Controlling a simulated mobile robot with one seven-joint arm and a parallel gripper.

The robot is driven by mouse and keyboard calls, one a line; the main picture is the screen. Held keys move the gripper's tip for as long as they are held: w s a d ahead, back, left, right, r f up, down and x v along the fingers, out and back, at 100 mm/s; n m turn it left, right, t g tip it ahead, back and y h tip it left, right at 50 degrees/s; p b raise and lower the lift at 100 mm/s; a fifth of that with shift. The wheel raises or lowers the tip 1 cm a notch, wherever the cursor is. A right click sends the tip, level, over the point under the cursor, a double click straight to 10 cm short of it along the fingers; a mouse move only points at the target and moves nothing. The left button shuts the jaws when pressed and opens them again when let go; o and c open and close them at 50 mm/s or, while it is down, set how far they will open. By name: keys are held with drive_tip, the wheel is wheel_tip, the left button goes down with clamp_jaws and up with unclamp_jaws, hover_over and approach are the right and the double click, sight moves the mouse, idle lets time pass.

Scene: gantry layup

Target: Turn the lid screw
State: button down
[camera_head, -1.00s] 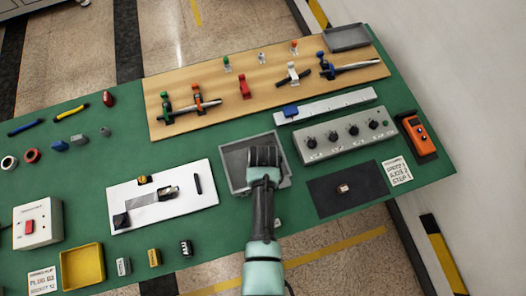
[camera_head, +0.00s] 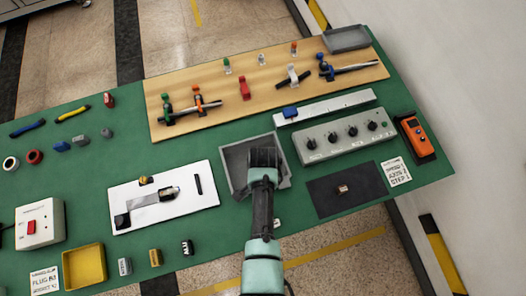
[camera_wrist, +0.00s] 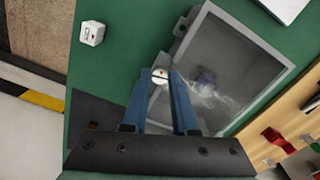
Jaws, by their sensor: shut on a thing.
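The grey box (camera_head: 231,183) with a see-through lid (camera_wrist: 235,60) lies on the green bench in front of me. In the wrist view, the lid screw (camera_wrist: 160,75) has a pale round head with a small red mark and sits at the box's near edge. My gripper (camera_wrist: 160,84) is shut on the screw head, one blue finger on each side. In the head view my gripper (camera_head: 263,158) is over the box and hides part of it and the screw. Something bluish shows blurred through the lid.
A small white block (camera_wrist: 92,33) stands near the box. A grey knob panel (camera_head: 345,137) and a dark mat (camera_head: 325,196) lie to the right, a white board (camera_head: 200,203) to the left. A wooden board (camera_head: 270,85) with clamps lies behind.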

drive_tip(key=shift+m, duration=0.4)
drive_tip(key=c, duration=0.7)
unclamp_jaws()
wheel_tip(320, 180, up, 13)
drive_tip(key=shift+b, duration=0.4)
idle(0.4)
